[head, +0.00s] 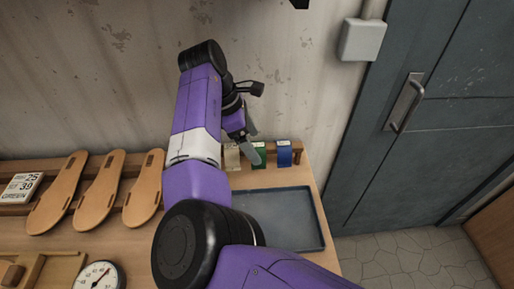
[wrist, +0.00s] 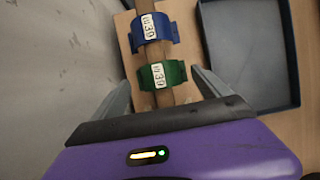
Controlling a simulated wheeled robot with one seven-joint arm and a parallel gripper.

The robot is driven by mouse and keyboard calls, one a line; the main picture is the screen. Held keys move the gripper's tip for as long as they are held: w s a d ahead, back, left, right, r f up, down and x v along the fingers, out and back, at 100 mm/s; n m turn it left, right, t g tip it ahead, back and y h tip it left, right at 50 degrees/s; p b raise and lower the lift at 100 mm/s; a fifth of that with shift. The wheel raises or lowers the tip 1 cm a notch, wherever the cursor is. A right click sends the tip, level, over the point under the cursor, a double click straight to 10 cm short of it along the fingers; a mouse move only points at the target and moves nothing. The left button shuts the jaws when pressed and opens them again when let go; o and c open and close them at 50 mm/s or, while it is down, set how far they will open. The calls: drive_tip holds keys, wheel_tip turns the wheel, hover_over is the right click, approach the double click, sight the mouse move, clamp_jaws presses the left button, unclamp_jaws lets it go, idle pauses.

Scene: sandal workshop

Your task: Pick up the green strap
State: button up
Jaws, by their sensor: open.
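The green strap (head: 259,160) hangs over a wooden rail near the wall, between a pale beige strap (head: 231,158) and a blue strap (head: 284,154). In the wrist view the green strap (wrist: 176,72) is looped over the rail and bears a white tag. My gripper (head: 252,144) is open just above the rail. In the wrist view its two fingers stand apart on either side of the green strap, with clear gaps and nothing held. The blue strap (wrist: 153,28) is farther along the rail. The beige strap is not visible in the wrist view.
A shallow dark tray (head: 290,222) lies just in front of the rail. Wooden soles (head: 100,190) lean at the left by a sign (head: 21,188) showing 25, 39 and GREEN. A round dial (head: 98,276) is at the front left. The wall is close behind.

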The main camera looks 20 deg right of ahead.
sight(255, 145)
drive_tip(key=shift+x, duration=1)
drive_tip(key=c, duration=1.2)
drive_tip(key=shift+c, duration=0.2)
wheel_tip(255, 145, up, 20)
